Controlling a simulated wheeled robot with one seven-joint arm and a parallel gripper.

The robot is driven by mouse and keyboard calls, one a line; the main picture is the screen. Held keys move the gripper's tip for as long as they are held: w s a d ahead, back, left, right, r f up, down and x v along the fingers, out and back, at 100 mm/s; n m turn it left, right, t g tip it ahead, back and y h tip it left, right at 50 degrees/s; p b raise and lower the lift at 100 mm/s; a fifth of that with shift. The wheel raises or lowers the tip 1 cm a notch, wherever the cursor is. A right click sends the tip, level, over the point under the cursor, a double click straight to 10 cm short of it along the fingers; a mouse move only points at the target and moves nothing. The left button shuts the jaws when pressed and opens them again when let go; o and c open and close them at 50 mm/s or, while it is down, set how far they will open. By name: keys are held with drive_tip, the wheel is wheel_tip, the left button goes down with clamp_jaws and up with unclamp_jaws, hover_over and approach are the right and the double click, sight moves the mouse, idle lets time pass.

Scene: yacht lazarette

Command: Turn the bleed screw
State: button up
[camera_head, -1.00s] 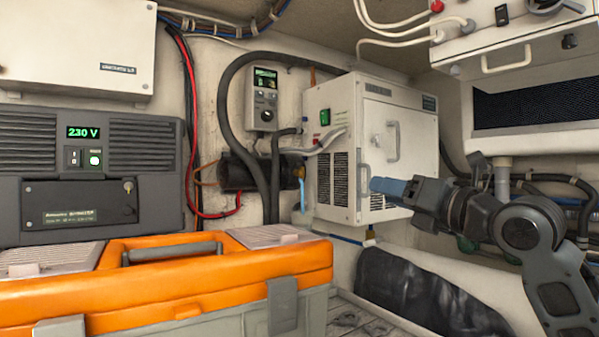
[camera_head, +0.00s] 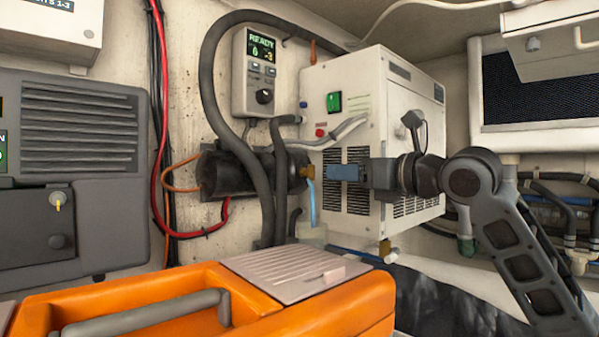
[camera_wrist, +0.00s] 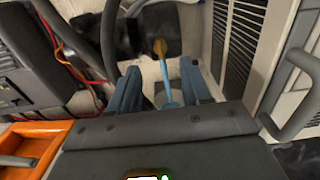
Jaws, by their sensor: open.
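A small brass fitting (camera_head: 307,171), which looks like the bleed screw, sits at the right end of a dark cylinder (camera_head: 228,174) on the back wall. A light blue tube (camera_head: 311,203) hangs from it. My gripper (camera_head: 331,172) is level with the fitting, just to its right in the head view, with its blue fingers apart and empty. In the wrist view, the brass fitting (camera_wrist: 160,47) lies ahead, between the lines of the two fingers (camera_wrist: 160,68). The blue tube (camera_wrist: 167,82) runs down between the fingers. Any screw slot is too small to see.
A white vented cabinet (camera_head: 385,85) stands right behind my gripper. Thick black hoses (camera_head: 262,200) pass left of the fitting. A control box reading READY (camera_head: 254,95) hangs above. An orange toolbox (camera_head: 350,305) fills the lower front.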

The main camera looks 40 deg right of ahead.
sight(315, 171)
drive_tip(key=w+p, duration=0.2)
drive_tip(key=w, duration=0.4)
drive_tip(key=shift+w+a+r, duration=0.1)
drive_tip(key=shift+w+a, duration=0.05)
drive_tip(key=shift+w, duration=0.1)
drive_tip(key=shift+w+p, duration=0.35)
drive_tip(key=shift+w, duration=0.4)
drive_tip(key=shift+c, duration=0.3)
clamp_jaws()
